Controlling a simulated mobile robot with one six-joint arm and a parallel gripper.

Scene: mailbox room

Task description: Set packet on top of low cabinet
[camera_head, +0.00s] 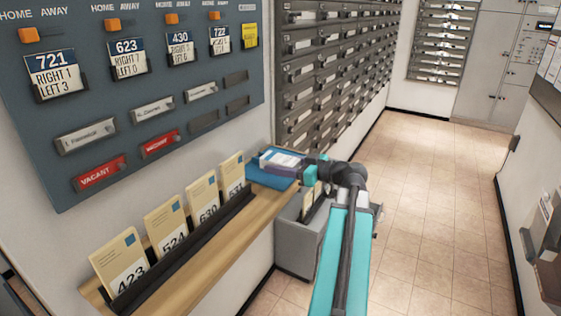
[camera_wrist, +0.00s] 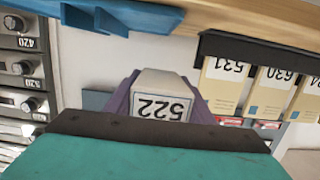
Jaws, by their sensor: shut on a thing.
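The white packet (camera_wrist: 165,84) marked 522 sits between the purple fingers of my gripper (camera_wrist: 160,100) in the wrist view, where its label appears upside down. In the head view my gripper (camera_head: 284,163) is shut on it near the far end of the wooden shelf. There it overlaps a blue tray (camera_head: 262,180); I cannot tell the gap between them. The low cabinet (camera_head: 295,244) is the grey box on the floor below the shelf end, partly hidden by my arm. Some upright cards (camera_head: 311,198) show at its top.
The wooden shelf (camera_head: 215,244) carries a black rack of numbered envelopes along the left wall. A blue name board (camera_head: 150,95) hangs above. Grey mailboxes (camera_head: 335,65) line the wall behind. The tiled floor (camera_head: 430,200) to the right is clear.

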